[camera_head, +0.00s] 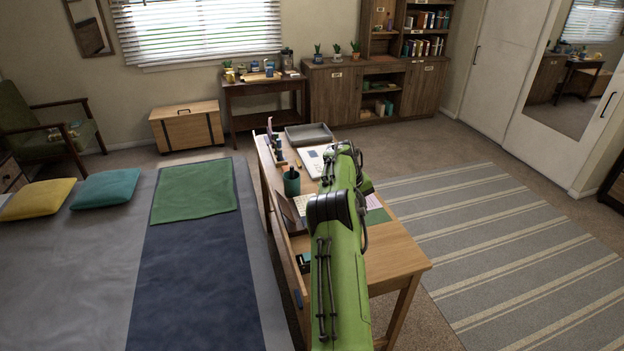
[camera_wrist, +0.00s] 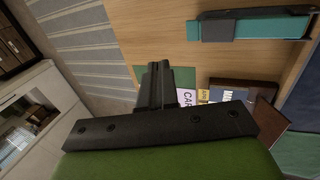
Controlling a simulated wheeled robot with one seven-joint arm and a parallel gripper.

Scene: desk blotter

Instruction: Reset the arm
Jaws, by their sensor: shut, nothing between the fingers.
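My gripper (camera_wrist: 156,84) shows in the wrist view with its dark fingers together and nothing between them. It is over the desk, close to the edge on the striped rug's side. In the head view my green arm reaches out over the desk (camera_head: 400,257) and hides the middle of it; the fingers cannot be made out there. A green blotter (camera_wrist: 183,77) lies partly behind the fingers in the wrist view.
A teal and black object (camera_wrist: 250,27) lies on the wood. A bed (camera_head: 80,260) borders the desk on the left. The striped rug (camera_head: 500,240) on the right is clear.

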